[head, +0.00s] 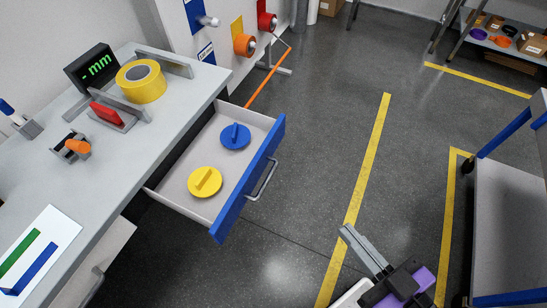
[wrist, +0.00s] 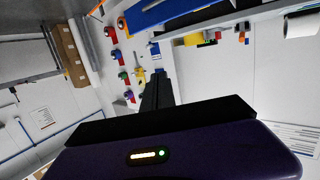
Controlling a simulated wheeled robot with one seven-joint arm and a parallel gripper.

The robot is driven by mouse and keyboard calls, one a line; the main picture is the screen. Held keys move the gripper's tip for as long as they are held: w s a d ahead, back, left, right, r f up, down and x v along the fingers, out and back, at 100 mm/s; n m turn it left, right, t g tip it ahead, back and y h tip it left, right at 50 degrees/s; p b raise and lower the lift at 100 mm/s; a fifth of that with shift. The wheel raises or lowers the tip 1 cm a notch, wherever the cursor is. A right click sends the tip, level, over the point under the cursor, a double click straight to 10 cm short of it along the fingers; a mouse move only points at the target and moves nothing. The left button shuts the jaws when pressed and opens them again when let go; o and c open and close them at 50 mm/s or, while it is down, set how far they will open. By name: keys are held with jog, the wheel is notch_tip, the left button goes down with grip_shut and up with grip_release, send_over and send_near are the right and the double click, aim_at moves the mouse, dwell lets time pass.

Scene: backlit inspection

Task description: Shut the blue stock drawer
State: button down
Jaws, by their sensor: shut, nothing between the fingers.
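The blue stock drawer (head: 245,188) stands open, pulled out from under the grey bench. Its blue front faces right and carries a metal bar handle (head: 264,180). Inside the drawer lie a blue round piece (head: 235,136) and a yellow round piece (head: 205,181). In the wrist view a blue panel (wrist: 165,14), likely the drawer front, shows at the top. My gripper (head: 347,232) is shut and empty, to the right of and below the drawer front, apart from it. It also shows in the wrist view (wrist: 155,80).
The bench top (head: 150,150) holds a yellow tape roll (head: 141,81), a display (head: 92,67) and small fixtures. A blue-edged cart (head: 505,230) stands at right. The floor between drawer and cart is clear, with yellow lines (head: 368,160). An orange bar (head: 268,78) leans behind the drawer.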

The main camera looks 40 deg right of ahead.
jog(key=w+d+f+m+g+h+b, duration=0.1)
jog(key=w+d+f+m+g, duration=0.1)
jog(key=w+d+f+m, duration=0.7)
jog(key=w+d+f+m+g+h+b, duration=0.15)
jog(key=w+d+f, duration=0.45)
jog(key=d+f, duration=0.85)
jog(key=t+y, duration=0.3)
jog(key=y, duration=1)
send_near(272, 147)
jog(key=shift+m, duration=0.35)
jog(key=p+x, duration=0.1)
jog(key=x, duration=0.6)
jog(key=shift+s+p, duration=0.1)
jog(key=shift+p, duration=0.25)
